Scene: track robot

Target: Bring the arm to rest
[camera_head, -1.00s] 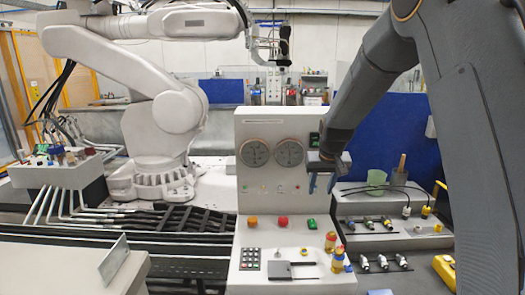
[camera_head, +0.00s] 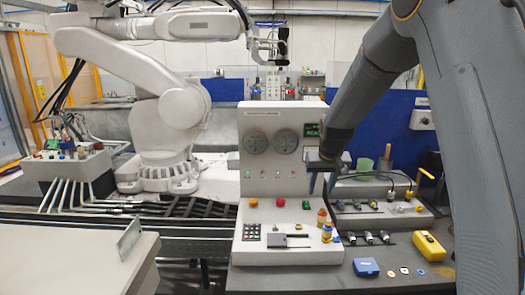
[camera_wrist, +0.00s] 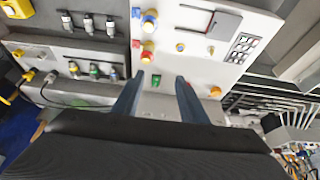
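My arm comes in from the upper right of the head view and bends down to my gripper (camera_head: 322,182), which hangs in front of the right part of the grey control panel (camera_head: 270,190). In the wrist view the two blue fingers of my gripper (camera_wrist: 156,85) stand apart with a gap between them. Nothing is held between them. The panel's green button (camera_wrist: 156,80) shows in that gap. The fingers appear above the panel surface; whether they touch it cannot be told.
A large white robot arm (camera_head: 165,100) stands at the left behind a dark conveyor track (camera_head: 120,225). Connectors, a green cup (camera_head: 364,165), a yellow device (camera_head: 428,246) and a blue box (camera_head: 366,267) are on the right bench. A light table (camera_head: 80,258) is front left.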

